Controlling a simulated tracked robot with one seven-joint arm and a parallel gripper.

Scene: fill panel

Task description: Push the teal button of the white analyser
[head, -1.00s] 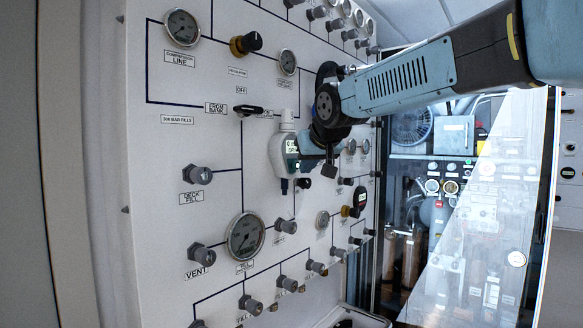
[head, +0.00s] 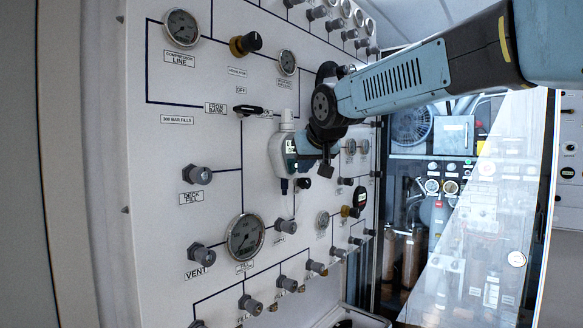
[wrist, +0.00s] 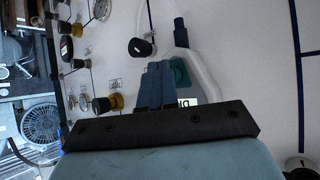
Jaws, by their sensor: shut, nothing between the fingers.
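The white analyser (head: 279,152) is a rounded white housing mounted on the panel, with a dark lead at its lower end. It also shows in the wrist view (wrist: 208,85), partly hidden by my gripper. Its teal button (wrist: 181,72) shows in the wrist view just right of my fingertips, partly covered by them. Part of a lit display (wrist: 187,102) shows near the button. My gripper (wrist: 157,68) is shut and empty, its fingers pointing at the analyser's face. In the head view my gripper (head: 299,163) is right up against the analyser. I cannot tell whether the fingertips touch the button.
The white panel carries several knobs and gauges, including a large gauge (head: 245,237) below left. A black knob (wrist: 140,47) lies close to my fingers in the wrist view. A glass door (head: 470,215) and machinery stand at right.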

